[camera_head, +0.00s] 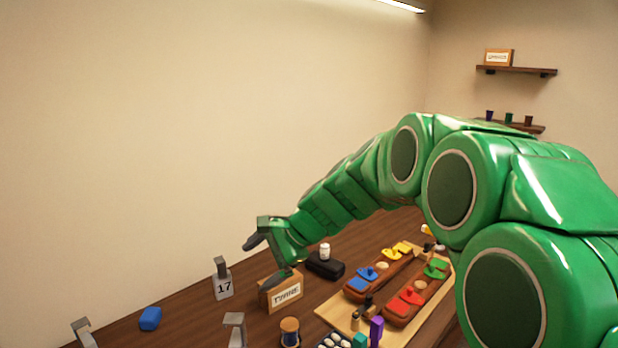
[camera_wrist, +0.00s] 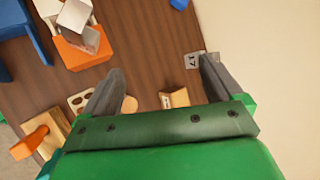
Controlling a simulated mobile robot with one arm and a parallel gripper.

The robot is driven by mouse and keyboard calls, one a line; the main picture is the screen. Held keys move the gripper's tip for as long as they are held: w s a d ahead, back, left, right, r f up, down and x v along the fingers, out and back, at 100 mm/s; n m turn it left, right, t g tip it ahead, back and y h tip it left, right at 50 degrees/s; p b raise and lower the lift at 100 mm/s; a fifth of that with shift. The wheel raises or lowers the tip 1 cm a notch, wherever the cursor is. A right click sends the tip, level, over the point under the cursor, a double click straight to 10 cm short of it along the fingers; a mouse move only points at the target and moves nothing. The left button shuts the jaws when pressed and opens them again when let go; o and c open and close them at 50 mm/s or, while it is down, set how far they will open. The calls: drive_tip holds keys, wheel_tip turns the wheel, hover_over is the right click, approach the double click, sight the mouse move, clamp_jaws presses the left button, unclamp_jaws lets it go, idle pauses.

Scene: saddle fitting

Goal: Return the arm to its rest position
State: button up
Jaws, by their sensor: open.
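My green arm reaches from the right across the head view. My gripper (camera_head: 268,256) hangs above the wooden bench (camera_head: 190,305), over the area of the twine box (camera_head: 284,292). Its two dark fingers are spread apart with nothing between them. In the wrist view my gripper (camera_wrist: 158,85) is also open, with bare bench between the fingertips. The twine box shows small between the fingers there (camera_wrist: 174,98). I cannot tell the exact height of the fingers above the bench.
A grey block marked 17 (camera_head: 222,285) stands left of the twine box. A blue block (camera_head: 150,318) lies further left. A black case (camera_head: 325,265) and a board with coloured pieces on brown bars (camera_head: 405,303) lie to the right. A plain wall stands behind the bench.

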drive_tip(key=s+d+f+n+g+h, duration=0.1)
drive_tip(key=s+d+f+n+h, duration=0.1)
drive_tip(key=s+d, duration=0.6)
drive_tip(key=s+d+f+n+g+h, duration=0.1)
drive_tip(key=s+d+f+n+h, duration=0.1)
drive_tip(key=s+d, duration=0.6)
drive_tip(key=s+d+f+n+g+h, duration=0.1)
drive_tip(key=s+d+n+h, duration=0.3)
drive_tip(key=s, duration=1.5)
drive_tip(key=d+f+n, duration=0.1)
drive_tip(key=d, duration=0.3)
drive_tip(key=shift+s+d+n, duration=0.15)
drive_tip(key=shift+d+n, duration=0.15)
drive_tip(key=shift+d, duration=0.05)
